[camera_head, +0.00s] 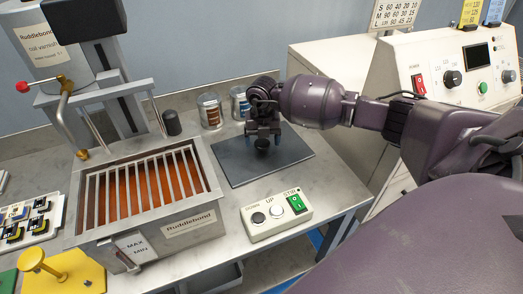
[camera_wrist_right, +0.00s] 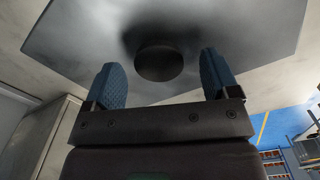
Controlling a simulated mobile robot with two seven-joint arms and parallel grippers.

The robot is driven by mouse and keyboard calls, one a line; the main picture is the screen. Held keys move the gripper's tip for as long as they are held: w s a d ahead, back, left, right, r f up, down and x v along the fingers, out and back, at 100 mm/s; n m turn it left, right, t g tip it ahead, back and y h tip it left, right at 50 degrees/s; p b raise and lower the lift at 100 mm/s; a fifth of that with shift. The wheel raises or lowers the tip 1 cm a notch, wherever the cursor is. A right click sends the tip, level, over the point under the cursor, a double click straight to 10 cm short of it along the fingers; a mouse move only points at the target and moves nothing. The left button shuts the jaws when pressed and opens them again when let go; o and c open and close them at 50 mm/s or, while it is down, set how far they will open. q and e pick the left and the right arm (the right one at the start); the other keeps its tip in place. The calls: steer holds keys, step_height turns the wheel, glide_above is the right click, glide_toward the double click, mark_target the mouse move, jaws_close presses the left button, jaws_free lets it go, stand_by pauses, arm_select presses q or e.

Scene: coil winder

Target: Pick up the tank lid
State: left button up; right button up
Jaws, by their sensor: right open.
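The tank lid (camera_head: 240,162) is a flat dark grey plate lying on the grey bench, right of the tank, with a round dark knob (camera_head: 262,143) near its middle. My right gripper (camera_head: 263,130) is above the lid at the knob. In the right wrist view the lid (camera_wrist_right: 70,45) fills the upper part. The knob (camera_wrist_right: 159,64) shows between the two blue fingers of my right gripper (camera_wrist_right: 162,80), with gaps on both sides. The jaws are open. The tank (camera_head: 190,235) is a metal box of orange-brown liquid under a slatted grid. My left gripper is not in view.
A control box (camera_head: 275,215) with buttons and a green switch stands in front of the lid. Two cans (camera_head: 210,110) stand behind it. A white machine (camera_head: 455,75) is at right. A yellow holder (camera_head: 75,275) sits front left.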

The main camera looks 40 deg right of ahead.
steer(key=shift+f, duration=0.75)
steer(key=shift+r, duration=0.1)
steer(key=c, duration=1.3)
steer(key=shift+r, duration=0.1)
